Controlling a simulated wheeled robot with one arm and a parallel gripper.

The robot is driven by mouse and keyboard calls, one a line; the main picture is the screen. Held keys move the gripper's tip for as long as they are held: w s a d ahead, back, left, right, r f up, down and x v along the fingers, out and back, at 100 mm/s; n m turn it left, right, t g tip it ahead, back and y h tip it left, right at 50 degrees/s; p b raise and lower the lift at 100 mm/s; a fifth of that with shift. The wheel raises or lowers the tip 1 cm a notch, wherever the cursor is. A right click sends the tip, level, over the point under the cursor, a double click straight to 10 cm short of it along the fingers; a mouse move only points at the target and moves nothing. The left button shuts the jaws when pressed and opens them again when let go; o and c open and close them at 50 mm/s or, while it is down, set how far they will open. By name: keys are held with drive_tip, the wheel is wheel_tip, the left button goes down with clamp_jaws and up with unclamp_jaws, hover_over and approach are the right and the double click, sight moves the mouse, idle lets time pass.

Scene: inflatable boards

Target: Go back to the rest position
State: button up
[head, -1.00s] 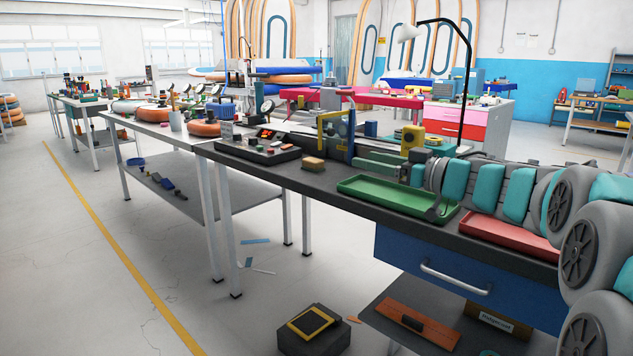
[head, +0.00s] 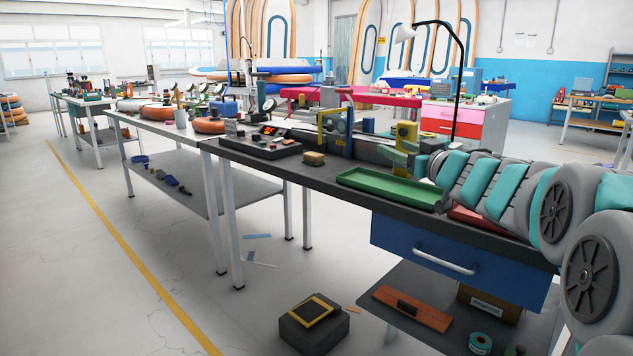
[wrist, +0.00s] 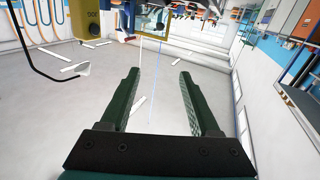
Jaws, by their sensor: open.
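My gripper (wrist: 158,102) shows in the wrist view with its two dark green fingers spread apart and nothing between them. In the head view my arm reaches in from the right over the dark workbench (head: 300,184).
A green tray (head: 385,189) and a red tray (head: 490,222) lie on the bench beneath my arm. A tan sponge-like block (head: 314,158) sits near the front edge. A black lamp (head: 457,90) stands behind. A dark box (head: 314,325) is on the floor.

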drive_tip(key=s+d+f+m+g+h, duration=0.2)
drive_tip(key=s+d+f+m+h, duration=0.35)
drive_tip(key=d+f+h, duration=0.3)
drive_tip(key=s+f+m+g+h, duration=0.2)
drive_tip(key=s+f+g, duration=0.4)
drive_tip(key=s+f, duration=0.55)
drive_tip(key=s+a+f+g+y, duration=0.1)
drive_tip(key=s+a+f+g, duration=0.2)
drive_tip(key=s, duration=0.7)
drive_tip(key=s+a+f+n+g+y, duration=0.1)
drive_tip(key=s+a+f+g, duration=0.3)
drive_tip(key=s, duration=0.7)
drive_tip(key=s+a+f+n+g+y, duration=0.1)
drive_tip(key=s+a+f+g, duration=0.2)
drive_tip(key=s, duration=0.8)
wheel_tip(320, 180, down, 3)
drive_tip(key=shift+a+r+g+y, duration=0.1)
drive_tip(key=shift+a+g+y, duration=0.25)
drive_tip(key=shift+a, duration=0.25)
